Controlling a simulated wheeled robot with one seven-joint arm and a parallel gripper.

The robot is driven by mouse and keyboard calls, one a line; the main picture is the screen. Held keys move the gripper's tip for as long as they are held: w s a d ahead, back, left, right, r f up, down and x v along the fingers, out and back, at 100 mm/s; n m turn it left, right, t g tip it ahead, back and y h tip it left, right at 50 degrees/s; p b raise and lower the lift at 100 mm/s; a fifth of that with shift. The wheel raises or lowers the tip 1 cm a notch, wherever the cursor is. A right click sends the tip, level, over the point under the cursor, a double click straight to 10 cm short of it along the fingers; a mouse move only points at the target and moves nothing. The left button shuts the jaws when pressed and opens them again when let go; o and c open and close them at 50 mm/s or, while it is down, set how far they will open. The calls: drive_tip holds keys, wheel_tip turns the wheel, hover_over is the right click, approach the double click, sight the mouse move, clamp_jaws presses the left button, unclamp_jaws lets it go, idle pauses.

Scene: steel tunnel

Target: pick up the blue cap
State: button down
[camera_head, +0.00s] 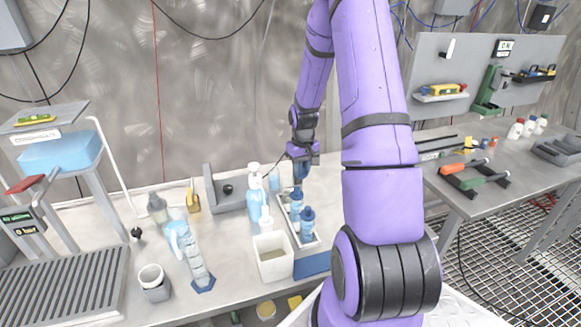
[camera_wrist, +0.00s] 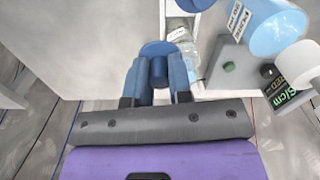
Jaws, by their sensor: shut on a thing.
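My gripper (camera_head: 301,172) is low over the bench at the white tray (camera_head: 314,246), just above the blue-topped bottles. In the wrist view its two blue-grey fingers (camera_wrist: 158,84) are shut on the blue cap (camera_wrist: 158,50), a round blue disc with a narrower stem between the fingers. In the head view the held cap cannot be told apart from the fingers. Two bottles with blue tops, a rear one (camera_head: 297,199) and a front one (camera_head: 307,219), stand upright in the tray below. I cannot tell whether the held cap touches anything.
A white open bin (camera_head: 273,257) stands left of the tray. A pump bottle (camera_head: 254,195) and a grey bracket (camera_head: 224,192) are close behind it. A graduated cylinder (camera_head: 195,262) and a white cup (camera_head: 152,280) stand further left. Tools lie on the right bench (camera_head: 466,203).

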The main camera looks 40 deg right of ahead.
drive_tip(key=s+d+r, duration=0.1)
drive_tip(key=s+d, duration=0.1)
drive_tip(key=s, duration=0.8)
drive_tip(key=shift+d, duration=0.4)
drive_tip(key=shift+s, duration=0.1)
drive_tip(key=shift+f, duration=0.1)
